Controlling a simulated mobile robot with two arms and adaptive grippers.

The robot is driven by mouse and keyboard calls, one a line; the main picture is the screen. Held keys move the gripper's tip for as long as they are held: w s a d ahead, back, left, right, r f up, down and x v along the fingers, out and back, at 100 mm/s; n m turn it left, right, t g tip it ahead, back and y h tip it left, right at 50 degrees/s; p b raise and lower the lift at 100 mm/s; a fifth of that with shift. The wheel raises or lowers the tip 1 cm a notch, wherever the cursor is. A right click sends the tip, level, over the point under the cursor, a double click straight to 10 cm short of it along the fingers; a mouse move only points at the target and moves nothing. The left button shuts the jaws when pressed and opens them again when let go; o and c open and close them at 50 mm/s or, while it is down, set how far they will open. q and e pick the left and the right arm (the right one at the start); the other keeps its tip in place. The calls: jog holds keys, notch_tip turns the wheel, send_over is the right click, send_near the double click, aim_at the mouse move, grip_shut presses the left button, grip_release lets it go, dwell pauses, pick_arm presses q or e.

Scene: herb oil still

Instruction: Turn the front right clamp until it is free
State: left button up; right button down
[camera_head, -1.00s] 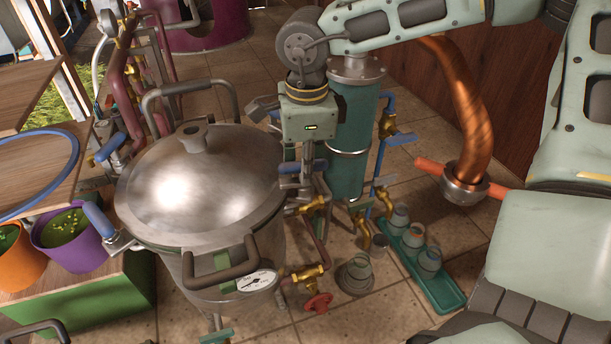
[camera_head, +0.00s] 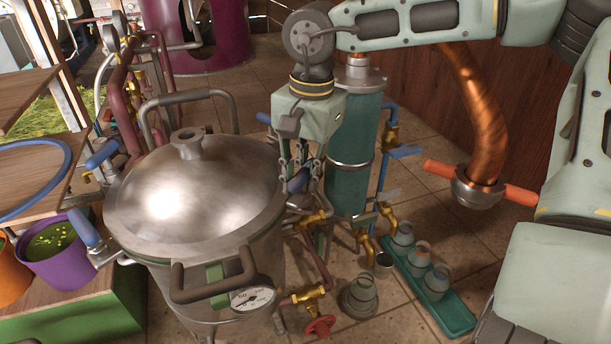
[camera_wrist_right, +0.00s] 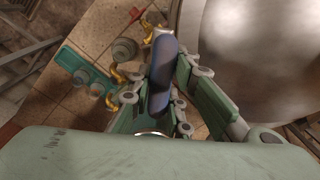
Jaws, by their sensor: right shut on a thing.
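The still pot (camera_head: 190,195) stands in the middle of the head view with its steel lid on. The front right clamp's blue handle (camera_head: 298,181) is at the right side of the lid rim, mostly hidden by my right gripper (camera_head: 299,172). My right gripper reaches down over it and is shut on the handle. In the right wrist view the blue handle (camera_wrist_right: 162,78) lies lengthwise between the two fingers, beside the pot. The clamp's hook is hidden. My left gripper is not in view.
Other blue clamp handles show at the front left (camera_head: 84,228) and back left (camera_head: 103,155). A teal column (camera_head: 352,140) stands close behind my right gripper. A green tray (camera_head: 452,316) with jars and brass valves (camera_head: 310,293) lie to the right and below.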

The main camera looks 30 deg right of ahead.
jog(key=shift+w+a+r+n, duration=0.1)
jog(key=shift+n, duration=1)
jog(key=shift+w+n, duration=0.1)
jog(key=shift+n, duration=1)
jog(key=c, duration=1.6)
grip_release()
jog(key=shift+s, duration=0.1)
jog(key=shift+c, duration=0.2)
notch_tip(320, 180, up, 12)
jog(key=shift+s+d, duration=0.25)
jog(key=shift+d, duration=0.1)
